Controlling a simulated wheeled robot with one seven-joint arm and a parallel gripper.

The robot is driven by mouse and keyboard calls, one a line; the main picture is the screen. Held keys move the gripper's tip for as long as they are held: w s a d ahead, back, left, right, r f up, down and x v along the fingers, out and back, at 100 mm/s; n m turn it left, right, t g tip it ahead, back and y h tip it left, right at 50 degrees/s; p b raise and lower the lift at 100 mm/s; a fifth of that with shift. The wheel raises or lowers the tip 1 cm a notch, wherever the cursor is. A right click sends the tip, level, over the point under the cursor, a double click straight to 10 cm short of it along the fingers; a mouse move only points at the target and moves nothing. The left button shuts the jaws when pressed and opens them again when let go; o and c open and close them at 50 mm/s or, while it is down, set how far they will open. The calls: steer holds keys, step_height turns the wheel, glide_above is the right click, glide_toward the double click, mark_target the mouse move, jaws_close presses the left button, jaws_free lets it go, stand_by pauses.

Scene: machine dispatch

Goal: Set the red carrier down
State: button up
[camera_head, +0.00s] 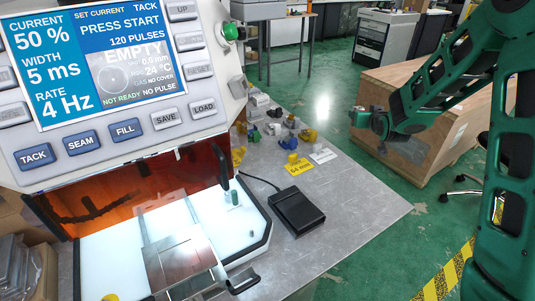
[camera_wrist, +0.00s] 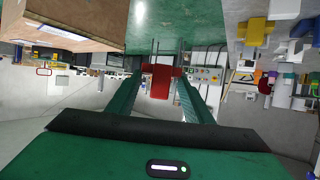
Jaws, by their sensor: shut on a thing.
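The red carrier (camera_wrist: 160,80) shows in the wrist view as a red block between the tips of two green fingers. My gripper (camera_wrist: 158,88) is shut on it. The fingers cover its sides, and its full shape is hard to tell. In the head view my green arm stands at the right, over the floor and a wooden crate. I cannot make out the red carrier in the head view. The grey table (camera_head: 343,217) at the centre is apart from my arm.
The machine (camera_head: 120,110) fills the left, its screen reading EMPTY and NOT READY. The front right table is bare. A wooden crate (camera_head: 450,115) stands right.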

steer(key=a+n+y, duration=0.3)
steer(key=a, duration=1.2)
steer(key=n+g+y, duration=0.2)
steer(key=n+y, duration=0.2)
glide_above(269, 155)
step_height(269, 155, down, 6)
steer(key=shift+y, duration=0.3)
steer(key=shift+d+f, duration=0.1)
steer(key=shift+f, duration=2.35)
steer(key=o, duration=1.1)
steer(key=shift+f, duration=0.1)
steer(key=v, duration=1.2)
steer(key=shift+r, duration=0.2)
